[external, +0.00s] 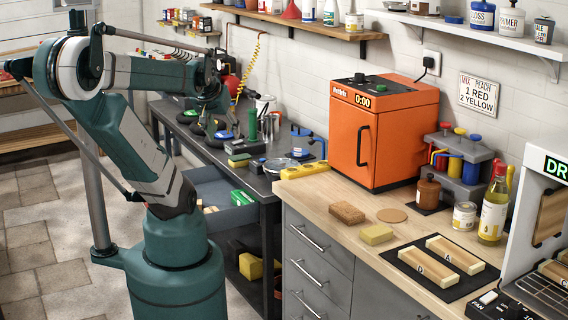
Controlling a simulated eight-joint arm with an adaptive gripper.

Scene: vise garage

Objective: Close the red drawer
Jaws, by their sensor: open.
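No drawer with a red front can be made out in the external view. A blue-grey drawer (233,219) stands pulled out from under the dark workbench, with a green box and small pale pieces inside. My arm's base and lower link cover part of its near side. My gripper (214,116) is at the end of the raised forearm, over the dark workbench, above and behind the open drawer. It is open, small and dark against the clutter, and I see nothing held. It looks apart from the drawer.
The dark workbench (262,183) is crowded with tools and bottles. Grey closed drawers (309,243) stand under the wooden counter, which carries an orange oven (392,135), sponges and bottles. The tiled floor (60,235) at left is clear.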

